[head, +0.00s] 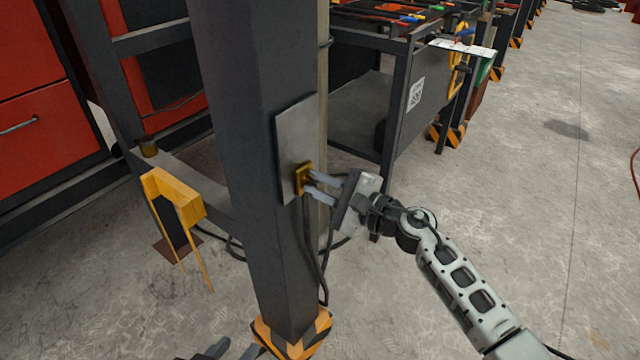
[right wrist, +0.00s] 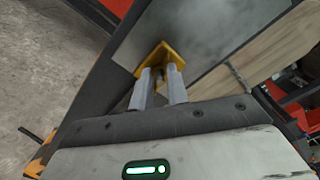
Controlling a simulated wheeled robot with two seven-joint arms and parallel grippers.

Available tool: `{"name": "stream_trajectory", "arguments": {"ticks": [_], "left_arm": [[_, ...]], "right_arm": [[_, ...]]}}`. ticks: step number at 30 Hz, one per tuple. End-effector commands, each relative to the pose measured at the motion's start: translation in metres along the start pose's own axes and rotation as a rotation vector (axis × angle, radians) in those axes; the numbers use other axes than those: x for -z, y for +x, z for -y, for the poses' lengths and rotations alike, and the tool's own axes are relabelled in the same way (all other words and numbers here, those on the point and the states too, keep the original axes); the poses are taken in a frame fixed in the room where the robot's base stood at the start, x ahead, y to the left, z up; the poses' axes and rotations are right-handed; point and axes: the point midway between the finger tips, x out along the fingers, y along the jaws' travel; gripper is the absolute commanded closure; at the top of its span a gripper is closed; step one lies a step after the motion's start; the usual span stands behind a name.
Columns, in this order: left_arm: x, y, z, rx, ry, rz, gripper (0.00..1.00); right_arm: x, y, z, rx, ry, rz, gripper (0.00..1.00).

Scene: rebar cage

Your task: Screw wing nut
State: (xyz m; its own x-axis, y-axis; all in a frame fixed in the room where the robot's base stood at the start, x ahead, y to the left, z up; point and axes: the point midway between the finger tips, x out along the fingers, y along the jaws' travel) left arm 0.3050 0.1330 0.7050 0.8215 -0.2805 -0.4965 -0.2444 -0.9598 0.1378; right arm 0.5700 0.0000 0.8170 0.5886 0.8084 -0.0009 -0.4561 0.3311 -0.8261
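A small yellow-gold piece, which looks like the wing nut (head: 303,178), sits against a grey metal plate (head: 290,140) on a dark upright post. It also shows in the right wrist view (right wrist: 172,54). My right gripper (head: 311,184) reaches it from the right, with its two fingers apart and their tips at the piece. In the right wrist view the fingers (right wrist: 160,76) have a narrow gap, with a little of the piece showing between them. Whether they press on it is hidden. My left gripper (head: 233,350) shows only as two dark, separated fingertips at the bottom edge.
The dark post (head: 265,250) stands on a black-and-orange striped foot (head: 292,335). A yellow bracket (head: 172,195) is to its left. A grey workbench with tools (head: 400,90) stands behind. Dark cables hang beside the post. The floor at right is clear.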

Motion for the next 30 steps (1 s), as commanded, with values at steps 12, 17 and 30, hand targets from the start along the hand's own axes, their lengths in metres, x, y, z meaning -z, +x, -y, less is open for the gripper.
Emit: {"name": "stream_trajectory", "arguments": {"ticks": [12,17,30], "left_arm": [[0.0019,0.0002,-0.0003,-0.001,0.001,-0.008,0.64],[0.0006,0.0009,-0.0001,-0.001,0.001,-0.009,0.64],[0.0022,-0.0003,-0.0008,-0.001,0.001,-0.008,0.64]], "right_arm": [[0.0004,-0.0006,-0.0007,-0.001,0.111,0.001,1.00],[0.0003,-0.0006,-0.0010,-0.002,0.234,0.001,1.00],[-0.0003,-0.0006,-0.0003,-0.002,0.651,0.001,1.00]]}}
